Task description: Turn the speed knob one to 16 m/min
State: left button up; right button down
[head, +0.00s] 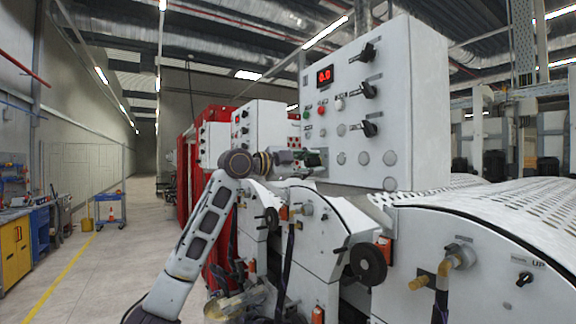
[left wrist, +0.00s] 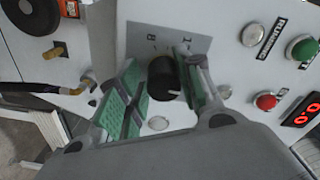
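In the left wrist view a round black knob (left wrist: 163,78) stands on a grey marked plate (left wrist: 140,38); the marks are too small to read. My left gripper (left wrist: 163,82) is open, with one green-padded finger on each side of the knob. The right finger looks very close to it; I cannot tell whether either touches. In the head view my left gripper (head: 312,158) is at the lower left of the white control box (head: 400,75) and hides this knob. The red display (head: 325,76) reads 0.0; it also shows in the left wrist view (left wrist: 303,113). My right gripper is out of view.
Three black switches (head: 368,90) line the box's right side. Green and red buttons (left wrist: 267,102) sit near the display. Below are a black handwheel (head: 368,264) and white rounded machine covers (head: 480,215). The aisle (head: 115,255) at left is clear near the machine.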

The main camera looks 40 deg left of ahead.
pick_arm(q)
jog(key=shift+s+a+r, duration=0.3)
jog(key=shift+s+r, duration=0.05)
jog(key=shift+s, duration=0.05)
jog(key=shift+s+f, duration=0.15)
jog(key=v, duration=1)
jog(key=shift+s, duration=0.25)
jog(key=shift+s+a+f, duration=0.1)
jog(key=shift+s+f, duration=0.05)
jog(key=shift+s, duration=0.05)
